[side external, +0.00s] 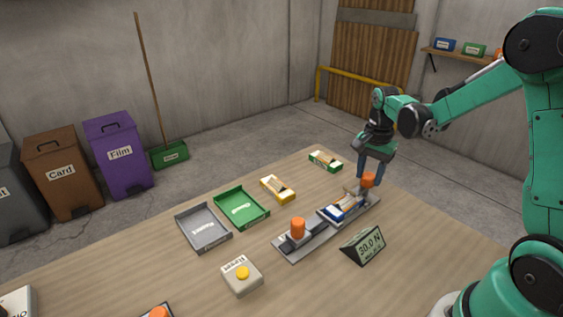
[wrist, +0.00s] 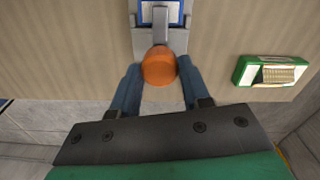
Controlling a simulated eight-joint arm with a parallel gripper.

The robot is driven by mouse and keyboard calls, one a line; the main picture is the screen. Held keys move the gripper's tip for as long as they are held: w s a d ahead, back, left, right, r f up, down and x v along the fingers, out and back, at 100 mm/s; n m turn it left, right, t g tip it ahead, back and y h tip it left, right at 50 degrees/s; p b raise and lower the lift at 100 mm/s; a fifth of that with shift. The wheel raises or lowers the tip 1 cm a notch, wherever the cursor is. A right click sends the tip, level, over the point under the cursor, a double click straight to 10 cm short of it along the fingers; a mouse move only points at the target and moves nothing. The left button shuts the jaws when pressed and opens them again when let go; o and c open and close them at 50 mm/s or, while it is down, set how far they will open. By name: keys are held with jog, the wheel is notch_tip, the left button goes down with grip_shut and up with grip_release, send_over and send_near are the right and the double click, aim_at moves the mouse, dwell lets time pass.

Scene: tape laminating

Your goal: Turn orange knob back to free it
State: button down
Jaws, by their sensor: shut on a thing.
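My gripper (side external: 369,172), with blue fingers, is shut on an orange knob (side external: 368,181) at the far right end of a grey fixture (side external: 312,238). In the wrist view the orange knob (wrist: 158,66) sits between the two fingers (wrist: 158,78). A second orange knob (side external: 298,228) stands upright at the near left end of the fixture, with no gripper near it. A blue and white boxed piece (side external: 342,209) lies on the fixture beside the held knob; its blue edge shows at the top of the wrist view (wrist: 160,12). The knob's base is partly hidden by the fingers.
A display reading 30.0 N (side external: 364,246) stands right of the fixture. Green (side external: 241,207) and grey (side external: 203,228) trays, a yellow box (side external: 277,189), a green box (side external: 325,161) and a yellow-button box (side external: 242,276) share the table. The front right of the table is clear.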

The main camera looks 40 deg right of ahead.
jog(key=shift+n, duration=0.3)
jog(key=n, duration=0.3)
jog(key=shift+n, duration=0.3)
jog(key=n, duration=0.4)
jog(key=shift+n, duration=0.3)
jog(key=n, duration=0.4)
jog(key=shift+n, duration=2.6)
jog(key=shift+c, duration=2.1)
grip_release()
